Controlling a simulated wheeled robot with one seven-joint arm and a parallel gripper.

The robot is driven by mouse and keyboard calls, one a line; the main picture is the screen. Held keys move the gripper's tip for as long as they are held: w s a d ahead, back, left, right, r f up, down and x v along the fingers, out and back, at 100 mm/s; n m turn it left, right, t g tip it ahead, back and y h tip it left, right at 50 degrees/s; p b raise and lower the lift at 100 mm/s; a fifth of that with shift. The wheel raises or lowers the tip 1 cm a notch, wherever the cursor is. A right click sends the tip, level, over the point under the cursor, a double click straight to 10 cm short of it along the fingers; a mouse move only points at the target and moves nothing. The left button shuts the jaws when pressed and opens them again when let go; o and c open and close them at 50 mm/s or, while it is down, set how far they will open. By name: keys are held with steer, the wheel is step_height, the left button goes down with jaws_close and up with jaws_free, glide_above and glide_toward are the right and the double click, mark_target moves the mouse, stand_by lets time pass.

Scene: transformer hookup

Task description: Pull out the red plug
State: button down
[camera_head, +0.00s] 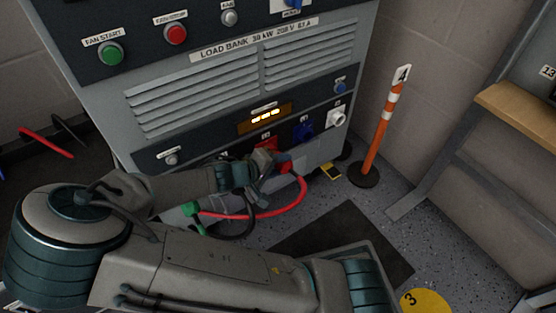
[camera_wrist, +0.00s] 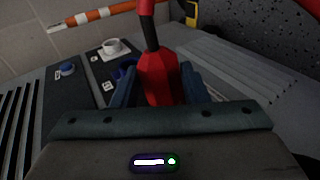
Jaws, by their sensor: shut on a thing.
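The red plug (camera_wrist: 157,78) is between the two fingers of my gripper (camera_wrist: 157,88) in the wrist view. The fingers press on it from both sides. Its black neck and red cable run up and away in that view. In the head view, my gripper (camera_head: 274,162) is low at the front of the load bank, with the red plug (camera_head: 285,164) at its tip. A red socket (camera_head: 267,142) shows just behind and above. My gripper hides the plug's front end, so I cannot tell whether it sits in a socket.
The grey load bank (camera_head: 195,100) has a blue socket (camera_head: 303,130) and a white socket (camera_head: 337,117) to the right. A red cable (camera_head: 302,200) loops below toward a green connector (camera_head: 191,211). An orange-and-white post (camera_head: 385,122) stands at right. Dark matting lies on the floor.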

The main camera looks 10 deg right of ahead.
steer(key=shift+s+f, duration=0.15)
steer(key=shift+s, duration=0.4)
steer(key=shift+s+f, duration=0.15)
steer(key=shift+s, duration=0.35)
steer(key=shift+d+r+p, duration=0.1)
steer(key=shift+d+p, duration=0.1)
steer(key=shift+p, duration=0.1)
steer(key=shift+s+d+p, duration=0.1)
steer(key=shift+s+d, duration=0.15)
steer(key=shift+s, duration=0.5)
steer(key=shift+s+d+p, duration=0.15)
steer(key=shift+s+d, duration=0.1)
steer(key=shift+s, duration=0.5)
steer(key=shift+s+d+p, duration=0.1)
steer(key=shift+s+d, duration=0.15)
steer(key=shift+s, duration=0.5)
